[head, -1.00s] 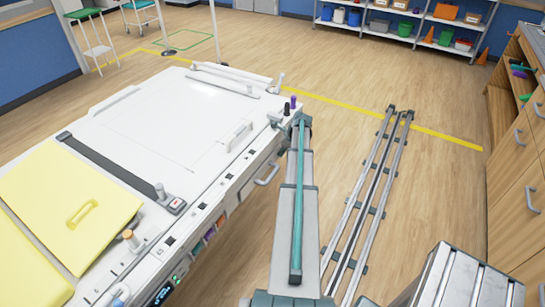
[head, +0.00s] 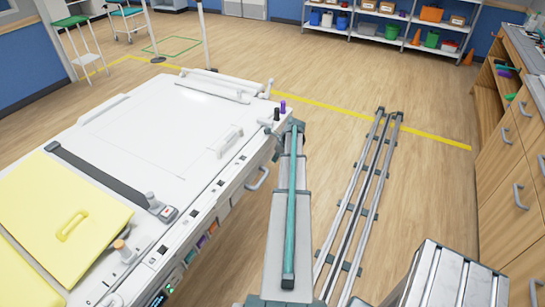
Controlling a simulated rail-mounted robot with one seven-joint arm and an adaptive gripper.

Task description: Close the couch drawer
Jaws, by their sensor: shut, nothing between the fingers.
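The white couch (head: 150,125) fills the left half of the head view, with yellow pads (head: 95,205) on its near part. A grey loop handle (head: 258,179) stands out from its right side, below the top edge. The drawer front around it is seen at a steep angle, and I cannot tell how far it stands out. My arm reaches forward along this side. My gripper (head: 272,152), small and partly hidden at the arm's far end, is shut and empty, close to the couch edge above the handle. Contact cannot be told.
Floor rails (head: 362,205) run along the right of my arm, with bare wooden floor around them. A wooden cabinet (head: 510,180) with drawers lines the right edge. A ribbed metal block (head: 445,280) stands at the lower right. Shelves (head: 385,20) stand at the back.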

